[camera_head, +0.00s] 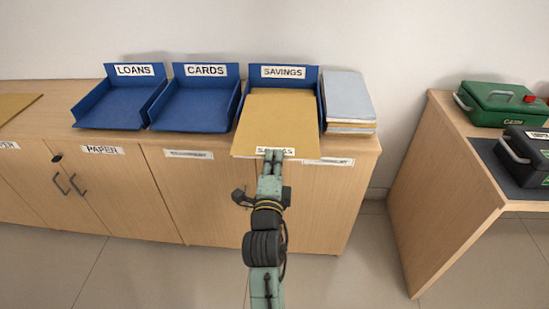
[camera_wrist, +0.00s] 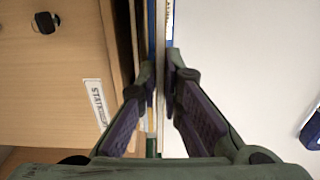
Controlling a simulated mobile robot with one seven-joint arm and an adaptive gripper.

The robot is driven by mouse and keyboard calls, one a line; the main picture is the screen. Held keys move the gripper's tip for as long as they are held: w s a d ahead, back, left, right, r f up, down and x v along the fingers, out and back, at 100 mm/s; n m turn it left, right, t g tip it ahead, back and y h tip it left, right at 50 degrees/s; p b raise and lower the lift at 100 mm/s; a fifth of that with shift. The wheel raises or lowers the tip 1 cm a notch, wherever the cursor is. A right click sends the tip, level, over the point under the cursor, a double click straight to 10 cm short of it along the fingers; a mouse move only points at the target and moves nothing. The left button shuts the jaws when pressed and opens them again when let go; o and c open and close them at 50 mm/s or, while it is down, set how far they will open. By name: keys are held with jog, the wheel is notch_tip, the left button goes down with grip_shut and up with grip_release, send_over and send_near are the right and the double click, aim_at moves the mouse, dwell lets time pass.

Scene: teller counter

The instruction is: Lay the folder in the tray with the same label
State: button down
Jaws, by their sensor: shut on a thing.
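The tan folder (camera_head: 278,115) has a white label at its near edge, partly covered by my gripper; it appears to read SAVINGS. My gripper (camera_head: 273,157) is shut on that near edge. In the wrist view the folder (camera_wrist: 160,95) shows edge-on as a thin sheet between my fingers (camera_wrist: 160,85). The folder lies over the blue tray labelled SAVINGS (camera_head: 319,92), its far part between the side walls and its near part sticking out past the counter front. I cannot tell whether it touches the tray floor. The LOANS tray (camera_head: 115,108) and CARDS tray (camera_head: 195,108) are empty.
A stack of folders (camera_head: 348,97) stands right of the SAVINGS tray. Another tan folder (camera_head: 15,106) lies at the cabinet's far left. A desk at the right holds a green cash box (camera_head: 500,103) and a black box (camera_head: 527,155). The floor between is clear.

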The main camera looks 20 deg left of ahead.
aim_at(276, 145)
jog(key=shift+f+x, duration=0.3)
jog(key=shift+x, duration=1.2)
jog(key=shift+f+x, duration=0.35)
jog(key=shift+x, duration=1.15)
jog(key=shift+f+x, duration=0.3)
jog(key=shift+x, duration=1.2)
jog(key=shift+f+b, duration=0.3)
jog(key=shift+b, duration=0.15)
jog(key=c, duration=1.7)
grip_release()
jog(key=shift+o, duration=0.2)
jog(key=shift+s, duration=0.1)
